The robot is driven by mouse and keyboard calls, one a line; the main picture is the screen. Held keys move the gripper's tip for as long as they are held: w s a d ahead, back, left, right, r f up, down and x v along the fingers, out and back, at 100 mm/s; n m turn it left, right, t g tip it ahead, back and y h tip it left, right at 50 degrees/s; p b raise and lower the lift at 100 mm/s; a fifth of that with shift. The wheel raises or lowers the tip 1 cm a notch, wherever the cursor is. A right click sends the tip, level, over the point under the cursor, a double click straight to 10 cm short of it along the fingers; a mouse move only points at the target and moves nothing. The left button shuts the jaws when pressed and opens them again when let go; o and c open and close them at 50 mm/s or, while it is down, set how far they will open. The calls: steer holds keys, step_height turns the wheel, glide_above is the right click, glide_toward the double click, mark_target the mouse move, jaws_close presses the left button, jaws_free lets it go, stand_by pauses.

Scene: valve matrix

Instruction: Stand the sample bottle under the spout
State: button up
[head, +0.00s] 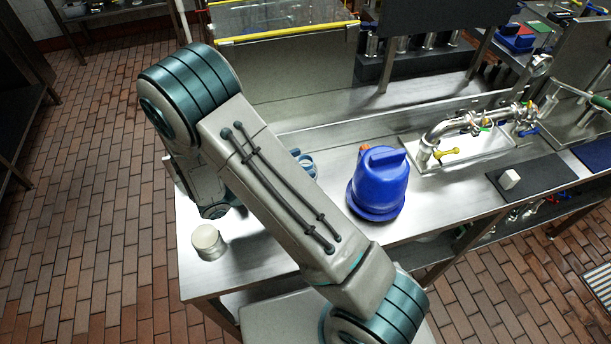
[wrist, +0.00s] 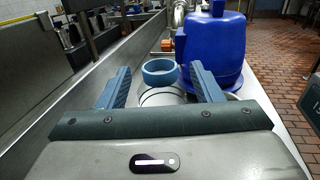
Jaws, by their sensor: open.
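My gripper (wrist: 160,69) is open, with its two blue fingers apart in the wrist view. A round blue-grey ring or cup (wrist: 159,79) shows between and beyond the fingertips, over a pale circular shape. I cannot tell whether this is the sample bottle or whether the fingers reach around it. In the head view my arm hides most of the gripper area; a bit of blue-grey (head: 307,164) shows beside it. The curved steel spout (head: 436,135), with a yellow handle, stands over a shallow light tray (head: 478,151) at the right of the bench.
A large blue container (head: 379,185) stands between my arm and the spout, also close on the right in the wrist view (wrist: 213,48). A pale-topped can (head: 208,241) sits at the bench's left end. A small white block (head: 509,179) lies on a dark mat (head: 535,184).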

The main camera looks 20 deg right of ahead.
mark_target(312, 159)
steer(key=d, duration=0.2)
steer(key=w+d+p, duration=0.1)
steer(key=d, duration=0.1)
steer(key=shift+d+r, duration=0.1)
steer(key=shift+d, duration=0.05)
jaws_close()
